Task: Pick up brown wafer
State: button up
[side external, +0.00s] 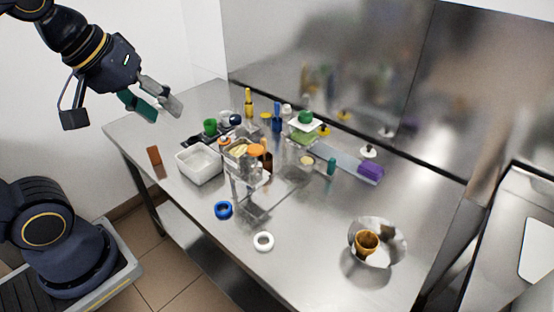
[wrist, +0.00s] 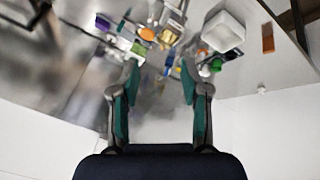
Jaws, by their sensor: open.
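The brown wafer (side external: 154,156) is a small flat reddish-brown rectangle lying on the steel table near its left edge, left of the white tub. It also shows in the wrist view (wrist: 267,38) at the upper right, close to the table edge. My gripper (side external: 156,108) is open and empty, raised in the air above the far left part of the table, higher than the wafer and apart from it. In the wrist view its two teal fingers (wrist: 160,85) are spread, with the wafer well to the right of them.
A white tub (side external: 199,165) stands just right of the wafer. A clear stand (side external: 245,175), bottles, caps and a purple block (side external: 370,171) crowd the middle and back. A blue ring (side external: 223,210), a white ring (side external: 263,242) and a metal bowl (side external: 393,243) are in front.

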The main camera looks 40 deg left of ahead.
jog(key=w+a+r+n, duration=0.35)
jog(key=w+n, duration=0.25)
jog(key=n, duration=0.2)
jog(key=w+a+f+n+g+y, duration=0.1)
jog(key=w+a+f+n, duration=0.1)
jog(key=w+a+n, duration=0.3)
jog(key=w+a+f+n+g, duration=0.1)
jog(key=w+a+n, duration=0.35)
jog(key=a, duration=0.35)
jog(key=n+g, duration=0.4)
jog(key=n, duration=0.6)
send_over(153, 147)
notch_tip(153, 147, down, 21)
jog(key=shift+h, duration=0.3)
notch_tip(153, 147, down, 10)
jog(key=shift+r, duration=0.1)
jog(key=shift+s+a+f, duration=0.1)
jog(key=shift+a+f, duration=0.05)
jog(key=shift+f, duration=1.4)
jog(key=shift+s+a+f, duration=0.1)
jog(key=shift+f, duration=1.45)
jog(key=shift+c, duration=0.3)
